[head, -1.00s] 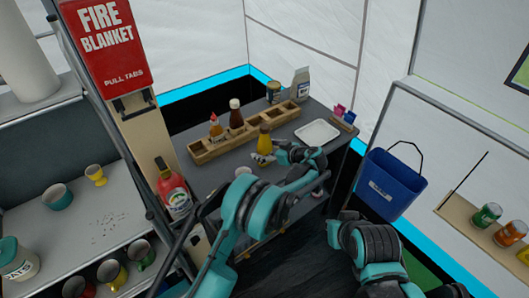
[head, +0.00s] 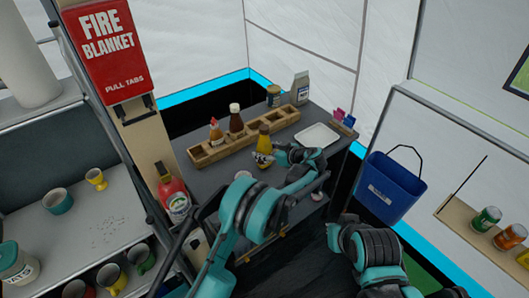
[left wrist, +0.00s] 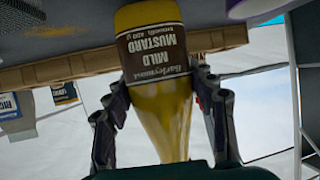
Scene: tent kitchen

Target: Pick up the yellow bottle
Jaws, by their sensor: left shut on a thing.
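The yellow bottle (head: 263,139) stands upright by the front side of the wooden rack on the dark table. In the left wrist view the bottle (left wrist: 163,105) appears upside down, with a brown "Mild Mustard" label. My left gripper (head: 264,158) is at the bottle, coming from the front right. Its two fingers (left wrist: 161,85) are on either side of the bottle and closed on it. I cannot tell whether the bottle's base touches the table. My right arm shows at the lower right of the head view, but I do not see its gripper.
The wooden rack (head: 212,153) behind holds a red-brown sauce bottle (head: 236,118) and an orange-capped bottle (head: 215,131). A white tray (head: 317,135) lies to the right. A blue bucket (head: 390,187) hangs at the right.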

